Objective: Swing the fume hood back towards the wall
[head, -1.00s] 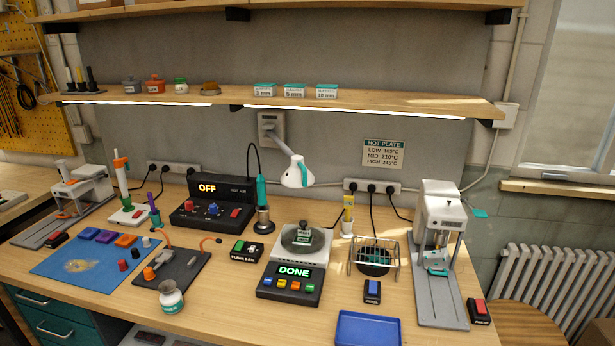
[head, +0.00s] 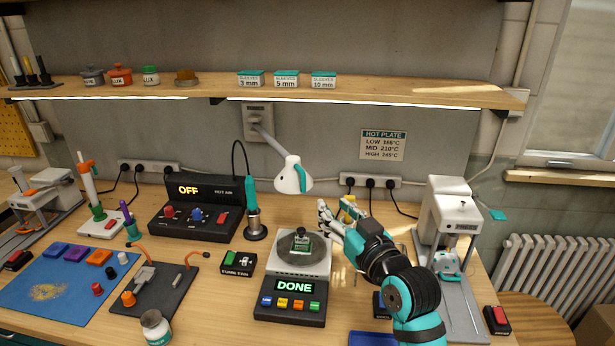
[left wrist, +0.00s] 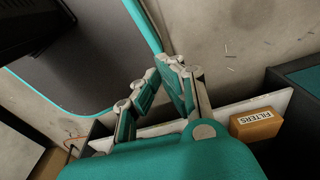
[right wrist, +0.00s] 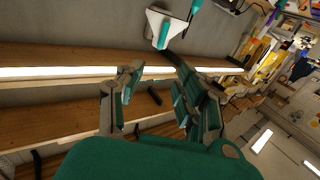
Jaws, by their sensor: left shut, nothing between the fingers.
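The fume hood (head: 293,176) is a small white cone with a teal patch, on a grey jointed arm from a wall box (head: 257,121). It hangs out over the bench, behind the hot plate (head: 303,262). In the right wrist view the hood (right wrist: 164,27) shows at the top, beyond the fingers. My right gripper (head: 335,216) is to the right of the hood and lower in the picture, apart from it. Its fingers (right wrist: 155,92) are spread and empty. My left gripper (left wrist: 160,88) shows only in its wrist view, shut and empty, away from the hood.
A soldering iron in its stand (head: 253,212) stands left of the hood. The shelf (head: 390,94) with its light strip runs above. A white press (head: 447,225) stands at the right. A filters box (left wrist: 256,124) lies near my left gripper.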

